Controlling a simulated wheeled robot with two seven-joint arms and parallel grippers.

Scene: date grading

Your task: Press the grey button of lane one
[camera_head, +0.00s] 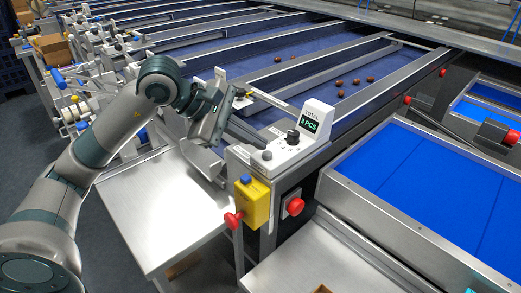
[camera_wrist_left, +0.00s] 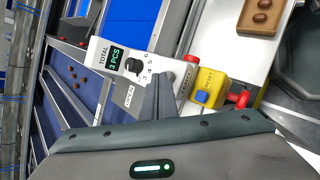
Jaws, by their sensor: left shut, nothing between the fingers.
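The white lane panel (camera_head: 313,122) carries a display reading 3 PCS, a black knob (camera_head: 292,137) and a small grey button (camera_head: 267,155) nearer its left end. The panel (camera_wrist_left: 97,48) and knob (camera_wrist_left: 133,66) also show in the left wrist view. My left gripper (camera_head: 262,145) is shut and empty, its dark fingers reaching across to the panel beside the grey button. In the left wrist view the fingertips (camera_wrist_left: 162,78) cover the panel area past the knob and hide the button. I cannot tell whether they touch it. My right gripper is not in view.
A yellow box (camera_head: 255,203) with a blue button and a red knob (camera_head: 233,220) hangs below the panel. A red stop button (camera_head: 294,206) sits beside it. Several dates (camera_head: 340,94) lie on the blue belt behind. A bare metal table (camera_head: 165,215) is at left.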

